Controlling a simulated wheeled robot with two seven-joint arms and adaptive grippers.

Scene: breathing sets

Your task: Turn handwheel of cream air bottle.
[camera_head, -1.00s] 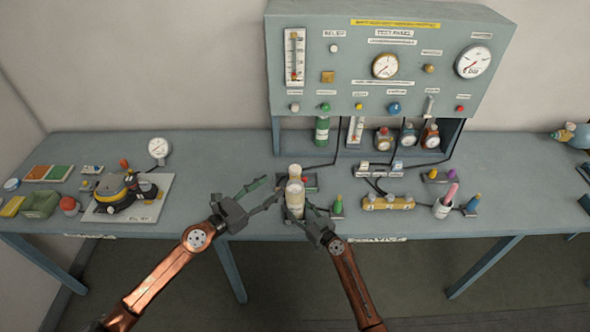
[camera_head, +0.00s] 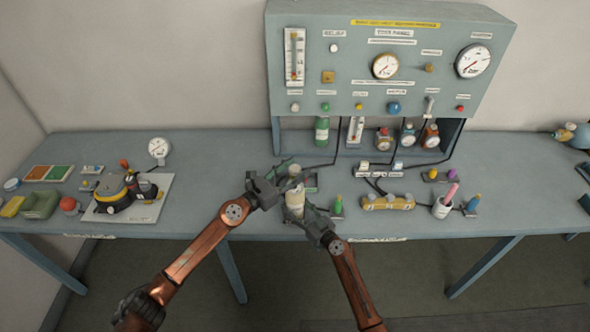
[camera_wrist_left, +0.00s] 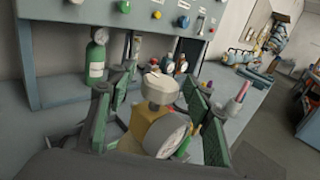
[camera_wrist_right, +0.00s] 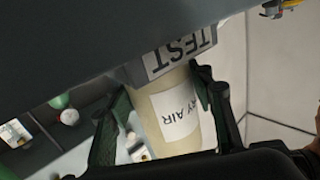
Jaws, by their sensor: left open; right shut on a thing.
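The cream air bottle (camera_head: 295,204) stands upright at the table's front, its label partly readable in the right wrist view (camera_wrist_right: 172,108). My right gripper (camera_head: 302,212) is shut on the bottle's body, fingers on either side. The cream handwheel (camera_wrist_left: 160,90) tops a yellow valve body (camera_wrist_left: 150,123), with a round gauge (camera_wrist_left: 168,136) on its near side. My left gripper (camera_head: 282,178) is open at the bottle's top. In the left wrist view its green-padded fingers stand on both sides of the handwheel, apart from it. The bottle's lower part is hidden in the left wrist view.
The test panel (camera_head: 390,65) stands behind, with a green bottle (camera_head: 322,130) beneath it.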

